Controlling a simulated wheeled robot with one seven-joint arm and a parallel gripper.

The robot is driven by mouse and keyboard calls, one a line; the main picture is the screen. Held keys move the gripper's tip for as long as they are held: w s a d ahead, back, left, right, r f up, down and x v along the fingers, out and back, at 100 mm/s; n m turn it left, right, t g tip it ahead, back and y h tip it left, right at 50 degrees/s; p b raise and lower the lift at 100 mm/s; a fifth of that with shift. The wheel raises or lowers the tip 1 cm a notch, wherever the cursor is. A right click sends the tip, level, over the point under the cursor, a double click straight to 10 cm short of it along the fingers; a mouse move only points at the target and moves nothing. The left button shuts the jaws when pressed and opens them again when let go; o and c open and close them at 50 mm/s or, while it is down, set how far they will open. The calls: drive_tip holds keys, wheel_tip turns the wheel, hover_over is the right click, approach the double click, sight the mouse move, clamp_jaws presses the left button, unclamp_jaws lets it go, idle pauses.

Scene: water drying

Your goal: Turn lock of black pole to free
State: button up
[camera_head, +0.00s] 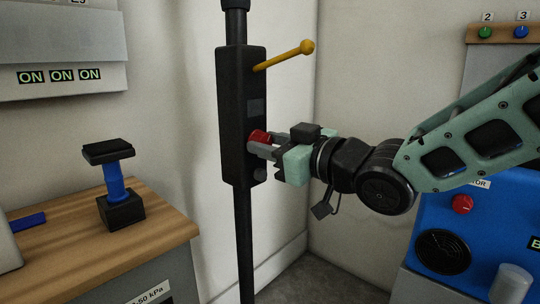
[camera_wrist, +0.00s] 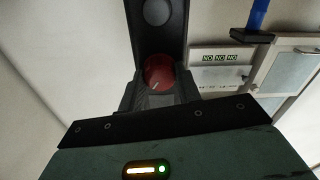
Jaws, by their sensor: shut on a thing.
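The black pole (camera_head: 243,240) stands upright from top to bottom of the head view, with a black box (camera_head: 236,110) on it. A red round lock knob (camera_head: 259,137) sits on the lower right face of the box. My gripper (camera_head: 258,148) reaches in from the right and is shut on the red knob, its fingers hiding part of it. In the wrist view the red knob (camera_wrist: 159,72) lies between the fingertips, with a light mark on its face. The pole's box (camera_wrist: 160,40) runs up behind it.
A yellow lever (camera_head: 285,55) sticks out right from the box above my gripper. A wooden-topped bench (camera_head: 150,225) with a blue-and-black stand (camera_head: 113,185) is at left. A blue machine (camera_head: 480,235) is at lower right. White walls stand close behind.

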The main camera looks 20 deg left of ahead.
drive_tip(key=shift+n+b, duration=2.45)
drive_tip(key=shift+n, duration=0.95)
drive_tip(key=o, duration=1)
drive_tip(key=shift+c, duration=0.2)
